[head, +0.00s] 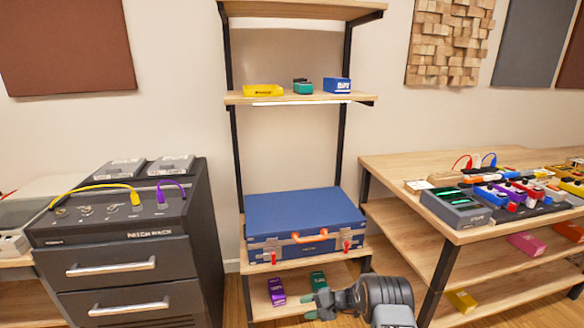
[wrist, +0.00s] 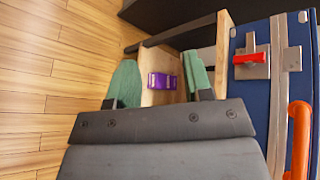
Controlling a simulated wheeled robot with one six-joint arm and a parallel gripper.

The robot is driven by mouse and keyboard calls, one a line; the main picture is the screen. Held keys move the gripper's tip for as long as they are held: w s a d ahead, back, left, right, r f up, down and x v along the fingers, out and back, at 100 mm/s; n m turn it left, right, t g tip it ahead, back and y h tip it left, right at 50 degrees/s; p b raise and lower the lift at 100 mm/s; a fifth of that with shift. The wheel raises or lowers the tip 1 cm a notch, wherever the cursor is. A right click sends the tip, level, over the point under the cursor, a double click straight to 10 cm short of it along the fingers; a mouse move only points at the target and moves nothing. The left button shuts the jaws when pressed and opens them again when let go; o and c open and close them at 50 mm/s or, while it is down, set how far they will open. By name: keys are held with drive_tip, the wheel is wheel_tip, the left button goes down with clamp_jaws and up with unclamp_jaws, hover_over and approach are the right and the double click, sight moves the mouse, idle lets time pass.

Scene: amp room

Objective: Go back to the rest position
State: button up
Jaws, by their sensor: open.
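My gripper (head: 312,306) is low at the front of the shelf rack in the head view, with its green fingertips pointing left. In the wrist view my gripper (wrist: 160,60) has its two green fingers spread apart, with nothing held. A purple pedal (wrist: 166,82) shows between the fingers there, lying on the bottom shelf beyond them. The head view shows the purple pedal (head: 276,291) and a green pedal (head: 318,281) on that shelf, just behind and left of the gripper.
A blue case (head: 304,214) with an orange handle sits on the shelf above. A dark drawer cabinet (head: 130,268) stands left. A wooden table (head: 385,168) with several pedals stands right. Yellow, green and blue pedals are on the upper shelf (head: 300,97). Wood floor (wrist: 40,60) is clear beside the rack.

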drive_tip(key=s+d+r+n+h+p, duration=0.2)
drive_tip(key=s+r, duration=0.8)
drive_tip(key=r, duration=0.6)
drive_tip(key=s+d+r+n+t+h+p, duration=0.1)
drive_tip(key=s+d+r+h+p, duration=0.4)
drive_tip(key=r, duration=1.2)
drive_tip(key=s+d+r+n+h+p, duration=0.3)
drive_tip(key=s+r+p, duration=0.6)
drive_tip(key=s+r, duration=0.6)
wheel_tip(320, 180, up, 2)
drive_tip(key=n+h, duration=0.1)
drive_tip(key=h, duration=0.1)
drive_tip(key=shift+d+t+h+p, duration=0.2)
drive_tip(key=shift+t+h+p, duration=0.15)
drive_tip(key=shift+t+h, duration=0.05)
drive_tip(key=shift+r, duration=0.1)
